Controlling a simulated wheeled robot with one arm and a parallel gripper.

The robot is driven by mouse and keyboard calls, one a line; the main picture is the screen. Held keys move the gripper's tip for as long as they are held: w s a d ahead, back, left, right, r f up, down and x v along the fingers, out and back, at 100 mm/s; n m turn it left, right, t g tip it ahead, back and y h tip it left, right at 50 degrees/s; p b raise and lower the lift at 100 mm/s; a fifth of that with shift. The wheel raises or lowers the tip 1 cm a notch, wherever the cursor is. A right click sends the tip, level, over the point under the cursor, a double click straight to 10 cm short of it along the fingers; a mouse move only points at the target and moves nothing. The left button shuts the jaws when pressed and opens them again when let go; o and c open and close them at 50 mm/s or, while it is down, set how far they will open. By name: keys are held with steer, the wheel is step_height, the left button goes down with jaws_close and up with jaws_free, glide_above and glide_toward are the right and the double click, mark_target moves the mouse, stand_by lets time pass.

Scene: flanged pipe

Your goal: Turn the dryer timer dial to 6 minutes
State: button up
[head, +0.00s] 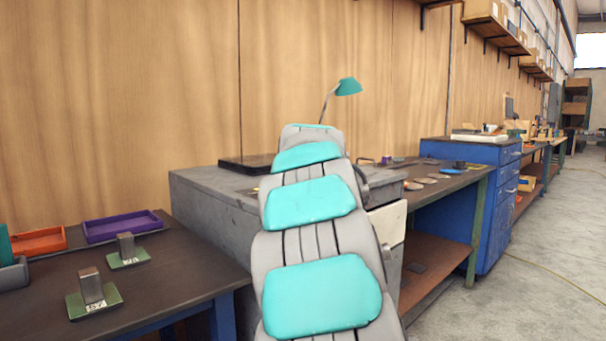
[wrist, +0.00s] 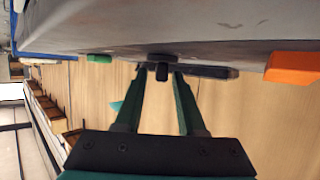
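The grey dryer cabinet (head: 215,188) stands behind my arm in the head view, and its control side is hidden there. In the wrist view a grey dryer panel (wrist: 220,28) fills the top. A small black dial (wrist: 161,72) projects from it, with an orange part (wrist: 292,68) to the right and a green part (wrist: 99,58) to the left. My gripper (wrist: 160,74) is open, with its two green fingers apart on either side of the dial. I see gaps between dial and fingers. The dial's scale and pointer cannot be read. My arm hides the gripper in the head view.
A dark table (head: 170,270) at left holds orange (head: 38,242) and purple (head: 122,226) trays and two metal blocks on green plates. A teal lamp (head: 348,87) rises behind the cabinet. A blue drawer cabinet (head: 490,200) stands right.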

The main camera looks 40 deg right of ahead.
steer(key=shift+o, duration=0.4)
steer(key=shift+b+v, duration=0.55)
steer(key=shift+v, duration=3.4)
